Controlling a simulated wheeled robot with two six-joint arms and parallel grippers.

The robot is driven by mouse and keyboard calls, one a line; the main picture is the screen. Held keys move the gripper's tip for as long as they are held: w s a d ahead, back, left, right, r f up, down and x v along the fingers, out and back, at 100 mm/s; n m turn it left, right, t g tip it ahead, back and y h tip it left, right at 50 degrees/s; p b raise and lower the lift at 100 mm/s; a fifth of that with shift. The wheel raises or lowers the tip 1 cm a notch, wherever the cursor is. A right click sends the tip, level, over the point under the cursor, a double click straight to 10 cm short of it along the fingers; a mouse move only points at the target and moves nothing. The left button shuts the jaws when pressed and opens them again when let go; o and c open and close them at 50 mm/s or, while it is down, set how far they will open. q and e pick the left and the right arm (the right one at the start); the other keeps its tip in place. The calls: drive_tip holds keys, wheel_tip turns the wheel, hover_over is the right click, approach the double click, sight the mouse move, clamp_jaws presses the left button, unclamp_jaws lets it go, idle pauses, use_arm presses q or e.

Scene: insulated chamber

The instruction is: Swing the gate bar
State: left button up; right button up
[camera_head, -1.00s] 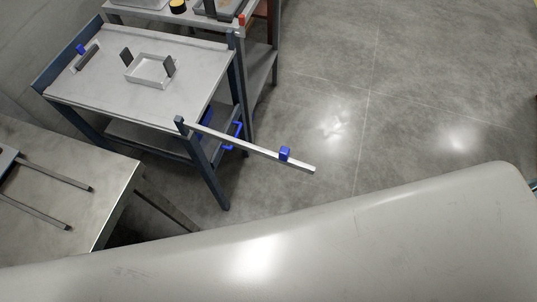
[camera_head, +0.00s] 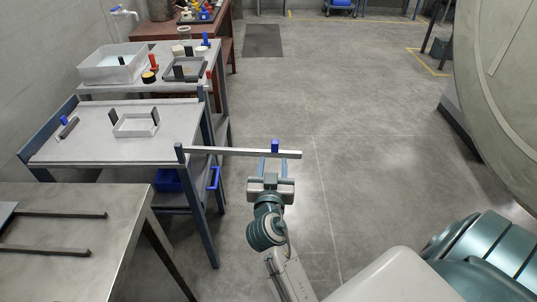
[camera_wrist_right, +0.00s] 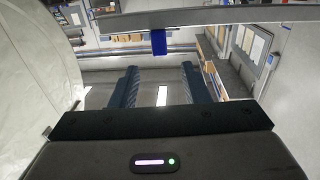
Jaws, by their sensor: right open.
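The gate bar (camera_head: 232,152) is a thin grey bar. It runs from a post (camera_head: 180,153) at the front corner of a grey-topped cart out to the right over the floor. A blue handle (camera_head: 275,146) stands on it near its free end. My right gripper (camera_head: 273,168) is open just on the near side of the bar, below the handle in the picture. In the right wrist view the bar (camera_wrist_right: 225,16) crosses the top, with the blue handle (camera_wrist_right: 159,42) hanging between and beyond the open fingers (camera_wrist_right: 160,72). My left gripper is out of view.
The cart (camera_head: 90,150) with a small tray (camera_head: 135,131) stands left of the bar. A metal table (camera_head: 75,235) is at near left. A large rounded body (camera_head: 505,80) stands at far right. The floor (camera_head: 365,130) right of the bar is clear.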

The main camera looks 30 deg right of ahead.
sight(275, 146)
drive_tip(key=p+x, duration=0.2)
drive_tip(key=x, duration=0.4)
drive_tip(key=shift+d+r, duration=0.15)
drive_tip(key=p+x, duration=0.1)
drive_tip(key=x, duration=0.2)
drive_tip(key=shift+w+d, duration=0.2)
drive_tip(key=shift+w, duration=0.15)
drive_tip(key=shift+w+d+f, duration=0.2)
drive_tip(key=shift+w+d, duration=0.15)
drive_tip(key=shift+w, duration=0.05)
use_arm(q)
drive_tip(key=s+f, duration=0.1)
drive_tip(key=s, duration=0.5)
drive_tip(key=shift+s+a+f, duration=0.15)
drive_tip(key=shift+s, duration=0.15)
use_arm(e)
clamp_jaws()
